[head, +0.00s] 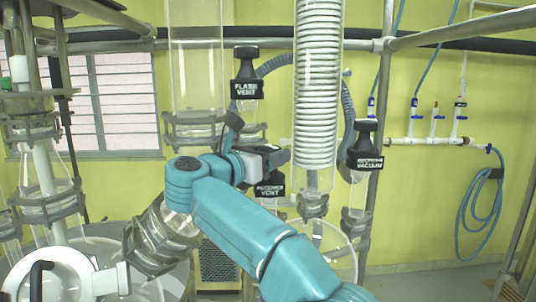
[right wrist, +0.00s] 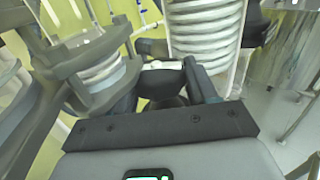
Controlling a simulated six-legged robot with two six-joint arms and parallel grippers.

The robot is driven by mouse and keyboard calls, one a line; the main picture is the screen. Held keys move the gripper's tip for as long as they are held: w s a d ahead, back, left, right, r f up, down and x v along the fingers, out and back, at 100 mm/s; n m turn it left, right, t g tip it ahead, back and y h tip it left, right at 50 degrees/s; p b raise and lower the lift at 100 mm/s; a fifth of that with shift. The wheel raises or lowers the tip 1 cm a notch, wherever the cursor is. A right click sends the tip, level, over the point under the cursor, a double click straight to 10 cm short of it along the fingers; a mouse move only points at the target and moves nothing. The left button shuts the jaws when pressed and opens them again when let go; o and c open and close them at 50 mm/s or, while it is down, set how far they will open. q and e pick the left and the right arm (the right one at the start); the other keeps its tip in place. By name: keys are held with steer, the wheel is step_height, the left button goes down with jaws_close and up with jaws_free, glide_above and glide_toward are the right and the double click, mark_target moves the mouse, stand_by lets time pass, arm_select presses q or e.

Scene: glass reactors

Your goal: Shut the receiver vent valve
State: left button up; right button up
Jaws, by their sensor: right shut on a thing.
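The receiver vent valve (head: 270,190) carries a black tag reading "RECEIVER VENT" and sits left of the coiled condenser, in the middle of the head view. My right gripper (head: 277,158) is at the top of this valve, shut on its black handle. The fingers hide most of the handle, so its angle cannot be told. In the right wrist view, the fingers (right wrist: 165,88) stand on either side of a dark part of the valve (right wrist: 168,66). My left gripper is in neither view.
The flash vent valve (head: 246,88) is above and the receiver vacuum valve (head: 366,150) is to the right. The glass coil condenser (head: 318,90) stands close beside my right gripper. Clamped glassware (head: 160,235) is at the lower left. A blue hose (head: 480,205) hangs on the right wall.

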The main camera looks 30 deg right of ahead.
steer(key=o, duration=0.8)
steer(key=shift+d, duration=0.1)
steer(key=shift+o, duration=0.7)
steer(key=shift+d+f, duration=0.1)
steer(key=shift+d, duration=0.05)
steer(key=b+v, duration=0.3)
steer(key=v, duration=1.3)
steer(key=shift+a+b, duration=0.25)
steer(key=shift+b, duration=0.1)
